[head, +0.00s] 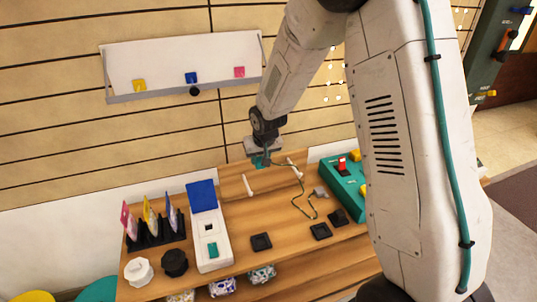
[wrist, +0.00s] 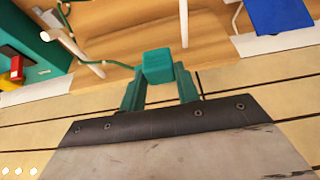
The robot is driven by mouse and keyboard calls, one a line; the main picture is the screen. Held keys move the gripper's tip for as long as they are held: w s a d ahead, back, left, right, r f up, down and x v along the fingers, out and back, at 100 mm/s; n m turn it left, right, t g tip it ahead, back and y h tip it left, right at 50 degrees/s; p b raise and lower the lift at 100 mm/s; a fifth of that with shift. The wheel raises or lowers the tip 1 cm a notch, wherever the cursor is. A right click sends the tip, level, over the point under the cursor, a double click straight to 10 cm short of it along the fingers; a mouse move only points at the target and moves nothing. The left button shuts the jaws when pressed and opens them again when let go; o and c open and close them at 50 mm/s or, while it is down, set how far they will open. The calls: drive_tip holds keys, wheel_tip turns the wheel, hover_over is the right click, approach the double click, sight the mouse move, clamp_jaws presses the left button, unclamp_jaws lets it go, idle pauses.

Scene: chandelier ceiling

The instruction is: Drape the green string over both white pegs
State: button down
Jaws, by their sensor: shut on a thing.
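My gripper (head: 261,160) is shut on a teal block at one end of the green string (head: 309,206). The block (wrist: 158,65) sits between the fingertips in the wrist view. The left white peg (head: 248,186) is just below my gripper in the head view. It also shows in the wrist view (wrist: 184,22), beside the block. From the block the string runs to the right white peg (head: 295,170) and down onto the wooden bench. It crosses that peg (wrist: 82,52) in the wrist view; exact contact is unclear. A grey piece (head: 320,192) lies near the string.
A teal box (head: 343,183) with red and yellow parts stands right of the pegs. A white case with a blue lid (head: 202,196) stands left. Black trays (head: 261,242) lie in front. A white wall shelf (head: 180,62) hangs above.

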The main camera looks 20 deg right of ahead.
drive_tip(key=shift+a+f, duration=0.1)
drive_tip(key=shift+a, duration=0.35)
drive_tip(key=shift+a, duration=0.15)
drive_tip(key=a+f, duration=0.1)
drive_tip(key=a, duration=0.8)
drive_tip(key=shift+w+f, duration=0.25)
drive_tip(key=shift+w, duration=0.1)
drive_tip(key=shift+a, duration=0.1)
drive_tip(key=s+a+f, duration=0.3)
drive_tip(key=s+f, duration=0.1)
drive_tip(key=f, duration=0.3)
drive_tip(key=shift+a+f, duration=0.15)
drive_tip(key=shift+f, duration=0.1)
idle(0.4)
idle(0.7)
